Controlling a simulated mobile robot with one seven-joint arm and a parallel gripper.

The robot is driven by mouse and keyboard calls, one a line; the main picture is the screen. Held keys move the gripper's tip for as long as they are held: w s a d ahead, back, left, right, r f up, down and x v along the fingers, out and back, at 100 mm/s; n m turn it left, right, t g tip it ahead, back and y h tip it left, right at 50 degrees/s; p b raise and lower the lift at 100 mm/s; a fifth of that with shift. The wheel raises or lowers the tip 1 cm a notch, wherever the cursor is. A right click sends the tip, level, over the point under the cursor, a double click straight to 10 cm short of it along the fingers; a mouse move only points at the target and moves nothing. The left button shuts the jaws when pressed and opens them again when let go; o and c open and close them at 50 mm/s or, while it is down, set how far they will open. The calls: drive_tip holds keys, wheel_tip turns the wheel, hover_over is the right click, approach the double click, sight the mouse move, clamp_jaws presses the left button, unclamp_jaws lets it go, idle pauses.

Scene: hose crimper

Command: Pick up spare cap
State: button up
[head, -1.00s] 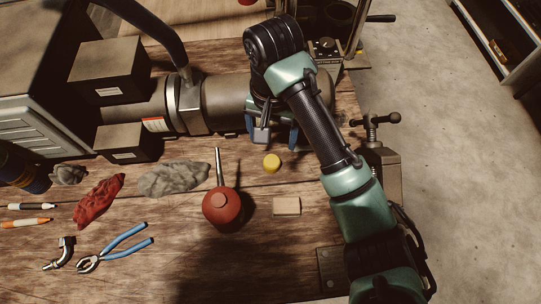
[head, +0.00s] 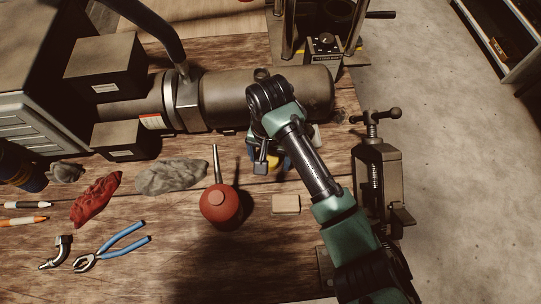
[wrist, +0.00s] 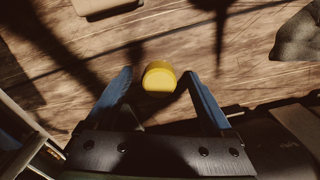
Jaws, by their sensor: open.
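The spare cap is a small round yellow cap (wrist: 159,76) on the wooden bench. In the wrist view it sits between the two blue fingertips of my gripper (wrist: 158,73), with a gap on each side. My gripper is open and holds nothing. In the head view, my gripper (head: 268,162) is over the cap and hides most of it. I cannot tell how high the fingertips are above the bench.
A red oil can (head: 220,206) and a pale block (head: 286,204) stand close by on the bench. A large dark cylinder (head: 260,97) runs behind my gripper. A vise (head: 374,180) is at the right edge. Grey rags and blue-handled pliers (head: 115,246) lie left.

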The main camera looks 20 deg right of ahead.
sight(270, 160)
drive_tip(key=c, duration=1.3)
wheel_tip(270, 160, up, 13)
drive_tip(key=p, duration=0.4)
drive_tip(key=shift+p, duration=0.35)
